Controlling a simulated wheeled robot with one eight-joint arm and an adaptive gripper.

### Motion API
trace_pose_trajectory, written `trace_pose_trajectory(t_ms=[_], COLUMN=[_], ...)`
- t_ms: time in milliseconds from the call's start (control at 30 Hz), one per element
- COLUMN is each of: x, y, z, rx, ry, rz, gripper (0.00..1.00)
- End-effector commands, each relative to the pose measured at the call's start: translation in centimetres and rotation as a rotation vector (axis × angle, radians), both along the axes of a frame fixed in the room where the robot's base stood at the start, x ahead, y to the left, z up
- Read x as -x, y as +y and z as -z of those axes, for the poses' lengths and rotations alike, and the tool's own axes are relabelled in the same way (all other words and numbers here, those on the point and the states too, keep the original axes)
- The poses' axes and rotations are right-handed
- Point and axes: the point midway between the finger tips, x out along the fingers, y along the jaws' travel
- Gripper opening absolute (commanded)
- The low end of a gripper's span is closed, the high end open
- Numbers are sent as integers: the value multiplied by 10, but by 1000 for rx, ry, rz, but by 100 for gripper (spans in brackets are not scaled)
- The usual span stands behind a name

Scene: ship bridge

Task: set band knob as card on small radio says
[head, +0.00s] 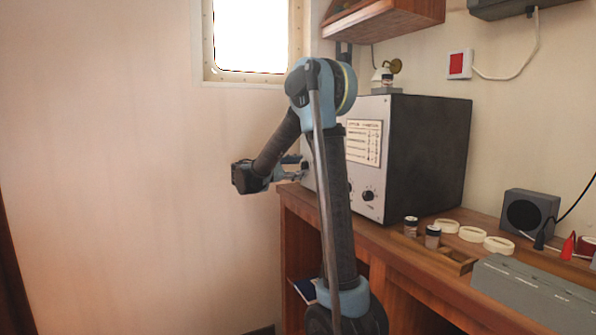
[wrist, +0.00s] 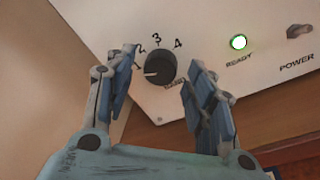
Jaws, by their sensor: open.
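A large radio cabinet (head: 427,150) with a light front and dark side stands on the wooden desk. A printed card (head: 363,142) is on its front, its text too small to read. In the wrist view, the black band knob (wrist: 160,69) sits on the light panel (wrist: 215,75), with numbers 1 to 4 around it. Its white pointer mark points left, close to the 1. My gripper (wrist: 163,60) is open, with one finger on each side of the knob in the picture; contact cannot be told. In the head view my gripper (head: 292,168) is at the cabinet's left front, and my arm hides part of the front.
A lit green ready lamp (wrist: 238,42) and a power switch (wrist: 299,32) are right of the knob. Small jars (head: 432,236), pale rings (head: 472,234), a grey speaker-like box (head: 529,213) and a long grey box (head: 535,290) occupy the desk. The left wall side is clear.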

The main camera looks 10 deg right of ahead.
Motion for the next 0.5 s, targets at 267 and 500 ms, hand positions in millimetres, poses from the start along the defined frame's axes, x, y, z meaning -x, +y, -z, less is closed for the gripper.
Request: trace_pose_trajectory(t_ms=[267, 500], x=[0, 0], y=[1, 0], z=[0, 0], rx=[0, -1], ry=[0, -3], rz=[0, -1], gripper=[13, 6])
